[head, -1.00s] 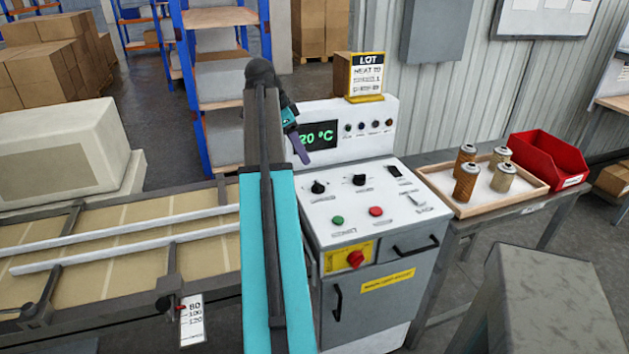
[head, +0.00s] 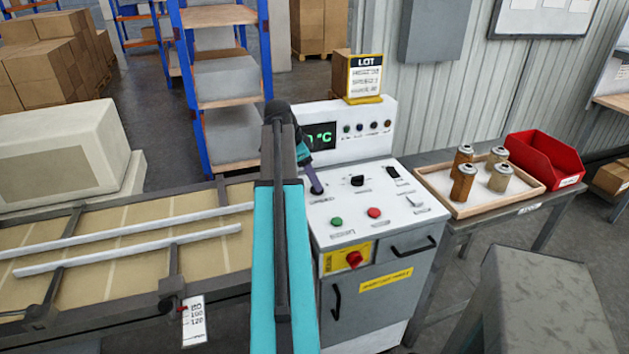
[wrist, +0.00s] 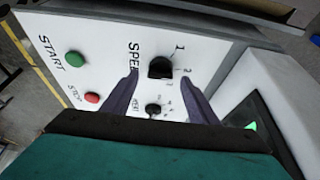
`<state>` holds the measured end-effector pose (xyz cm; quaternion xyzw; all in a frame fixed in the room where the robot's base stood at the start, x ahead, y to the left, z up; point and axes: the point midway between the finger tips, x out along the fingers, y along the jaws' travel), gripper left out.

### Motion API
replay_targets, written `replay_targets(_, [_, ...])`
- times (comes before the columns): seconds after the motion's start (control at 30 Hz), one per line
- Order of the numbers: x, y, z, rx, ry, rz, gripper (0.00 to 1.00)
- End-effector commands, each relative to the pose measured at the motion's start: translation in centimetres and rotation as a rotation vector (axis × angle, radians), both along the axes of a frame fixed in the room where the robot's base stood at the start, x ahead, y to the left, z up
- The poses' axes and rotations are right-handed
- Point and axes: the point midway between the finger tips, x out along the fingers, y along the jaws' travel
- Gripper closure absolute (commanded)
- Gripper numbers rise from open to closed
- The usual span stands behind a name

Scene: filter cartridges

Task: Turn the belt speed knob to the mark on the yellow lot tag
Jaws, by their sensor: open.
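The yellow lot tag (head: 365,78) stands on top of the control cabinet in the head view. Its SPEED line seems to end in 1, but the print is too small to be sure. The black speed knob (wrist: 161,68) shows in the wrist view beside the word SPEED, with marks 1, 2 and 3 around it. I cannot tell which mark it points at. My gripper (wrist: 159,77) is open, its fingertips apart on either side of the knob in the picture; contact cannot be told. In the head view my gripper (head: 316,188) hides this knob.
The heat knob (head: 357,180) sits close to the speed knob. The green START button (head: 336,222) and red STOP button (head: 374,213) are nearer the panel's front. The raised display housing (head: 350,130) stands behind the panel. A tray (head: 463,208) of cartridges is to the right.

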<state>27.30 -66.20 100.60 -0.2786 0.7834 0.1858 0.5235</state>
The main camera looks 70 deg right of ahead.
Motion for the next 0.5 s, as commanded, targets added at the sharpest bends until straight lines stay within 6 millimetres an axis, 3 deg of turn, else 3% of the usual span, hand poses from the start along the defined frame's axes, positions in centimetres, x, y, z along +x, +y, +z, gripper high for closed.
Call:
replay_targets(0.23, [-0.6,-0.5,-1.9,0.001,0.001,0.0,0.47])
replay_targets(0.5, [-0.7,-0.6,-2.5,0.0,0.0,0.001,0.47])
